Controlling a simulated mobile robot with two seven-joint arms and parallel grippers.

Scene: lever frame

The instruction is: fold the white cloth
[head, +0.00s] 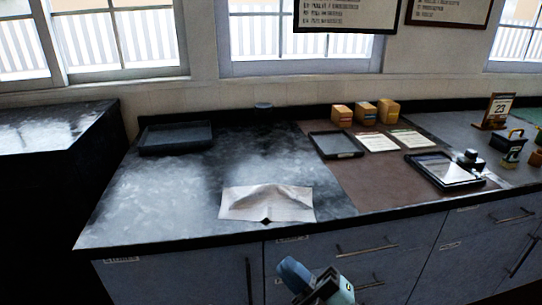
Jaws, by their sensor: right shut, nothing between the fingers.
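The white cloth (267,205) lies on the dark countertop near its front edge. It is spread out as a rough rectangle, with a raised ridge or crease across its upper part. A small dark spot shows at the middle of its front edge. My right gripper (318,284) is at the bottom of the head view, in front of the counter and below the cloth, apart from it. It is shut and holds nothing. My left gripper is not in view.
A dark tray (176,139) sits at the back left of the counter. The counter left of the cloth is clear.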

